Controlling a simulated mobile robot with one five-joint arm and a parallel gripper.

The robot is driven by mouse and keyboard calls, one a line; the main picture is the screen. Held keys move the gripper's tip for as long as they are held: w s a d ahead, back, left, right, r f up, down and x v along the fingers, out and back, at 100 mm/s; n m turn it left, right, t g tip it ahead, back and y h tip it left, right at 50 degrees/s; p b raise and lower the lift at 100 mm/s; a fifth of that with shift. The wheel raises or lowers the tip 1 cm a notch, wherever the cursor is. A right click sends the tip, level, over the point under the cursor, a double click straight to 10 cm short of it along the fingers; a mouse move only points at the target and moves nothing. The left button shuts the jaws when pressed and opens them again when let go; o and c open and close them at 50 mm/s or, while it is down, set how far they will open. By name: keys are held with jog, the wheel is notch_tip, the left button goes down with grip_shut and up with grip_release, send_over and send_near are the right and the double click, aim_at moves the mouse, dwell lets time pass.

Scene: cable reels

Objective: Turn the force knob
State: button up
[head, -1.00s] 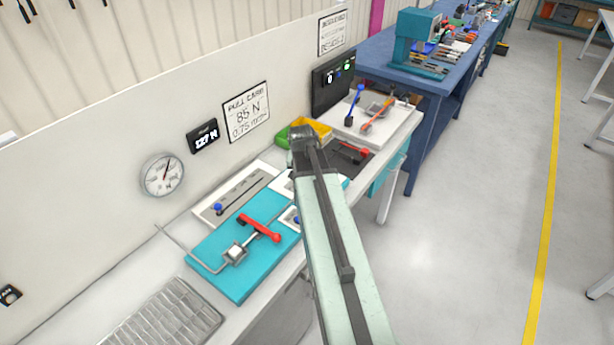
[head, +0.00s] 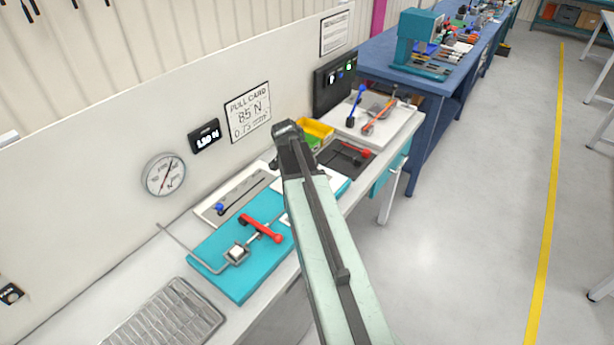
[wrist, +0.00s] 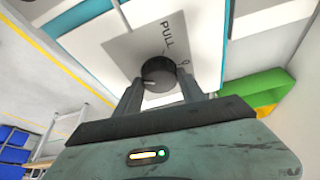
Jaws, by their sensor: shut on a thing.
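The force knob (wrist: 158,73) is round and black with a white pointer line. It sits on a grey plate marked PULL (wrist: 125,50), with a 0 mark beside it. In the wrist view my gripper (wrist: 159,88) has one finger on each side of the knob and is shut on it. The pointer is toward the left of the picture. In the head view my arm hides the knob and the fingers. A small display (head: 206,136) on the wall panel shows a reading in N, too small to read surely. A card (head: 248,112) reads 85 N.
A round gauge (head: 164,175) is on the panel. A teal fixture plate (head: 225,272) with a red lever lies left of my arm. A yellow bin (head: 318,130) and a dark plate (head: 345,160) are behind. The grey floor at right is clear.

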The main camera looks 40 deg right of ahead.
jog(key=shift+s+d, duration=0.1)
jog(key=shift+d, duration=0.05)
jog(key=o, duration=1.4)
jog(key=shift+c, duration=0.2)
jog(key=shift+r, duration=0.1)
jog(key=p+v, duration=0.7)
jog(key=shift+r, duration=0.25)
